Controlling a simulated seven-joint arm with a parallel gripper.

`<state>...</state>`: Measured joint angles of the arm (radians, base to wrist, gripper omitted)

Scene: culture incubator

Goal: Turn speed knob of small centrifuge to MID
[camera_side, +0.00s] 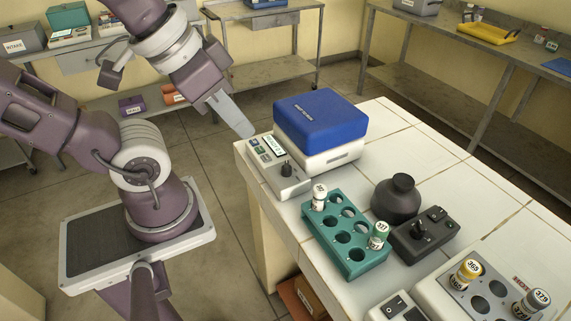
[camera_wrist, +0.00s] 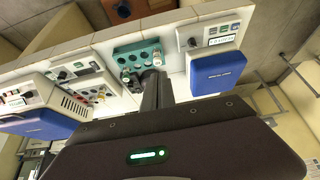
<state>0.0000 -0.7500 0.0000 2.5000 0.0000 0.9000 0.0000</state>
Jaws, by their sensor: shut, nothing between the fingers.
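The small centrifuge has a blue lid (camera_side: 318,118) on a white body, with a light control panel at its front. A dark speed knob (camera_side: 286,169) stands on the panel's near end, beside a small display and buttons. Its setting is too small to read. In the wrist view the centrifuge (camera_wrist: 218,70) is upper right and the knob (camera_wrist: 192,43) shows on its panel. My gripper (camera_side: 246,132) is shut and empty, its tip near the panel's far left end in the side view, apart from the knob. The fingers (camera_wrist: 157,84) also show in the wrist view.
A teal rack (camera_side: 347,262) with two vials stands close in front of the centrifuge. Beside it are a dark round bottle (camera_side: 396,198) and a black box with a knob (camera_side: 423,236). Another vial-holding device (camera_side: 450,290) is at lower right. Tiled bench beyond the centrifuge is clear.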

